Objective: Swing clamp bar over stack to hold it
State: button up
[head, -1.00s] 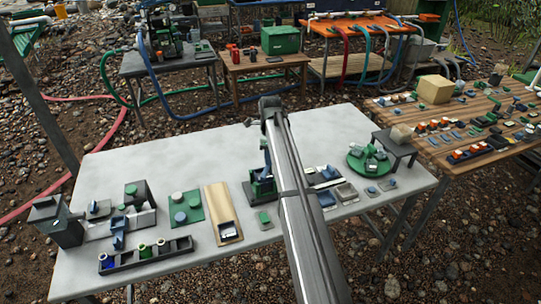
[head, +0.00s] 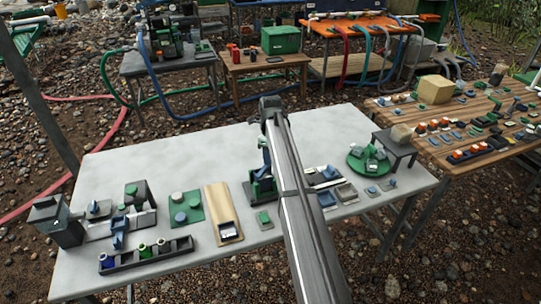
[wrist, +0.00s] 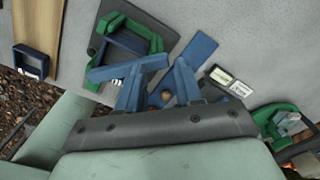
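A dark base with a green fixture (head: 262,187) stands on the pale table, just left of my arm. In the wrist view the green fixture (wrist: 152,42) surrounds a dark square frame. One blue bar (wrist: 110,71) lies across the near side of this fixture, beside my left finger. Another blue bar (wrist: 198,50) is just beyond my right finger. I cannot tell which is the clamp bar. My gripper (wrist: 160,78) has its blue fingers apart. A small brown knob (wrist: 167,95) shows between them; no grip on it is visible. My arm hides part of the table.
A tan board (head: 222,212) and a dark tray with bottles (head: 146,258) are left of the fixture. Small trays (head: 346,192) and a green round plate (head: 358,166) are right of my arm. The table's back left (head: 170,160) is clear.

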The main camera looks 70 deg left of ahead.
jog(key=shift+d+f, duration=0.1)
jog(key=shift+f, duration=0.45)
jog(key=shift+r, duration=3.4)
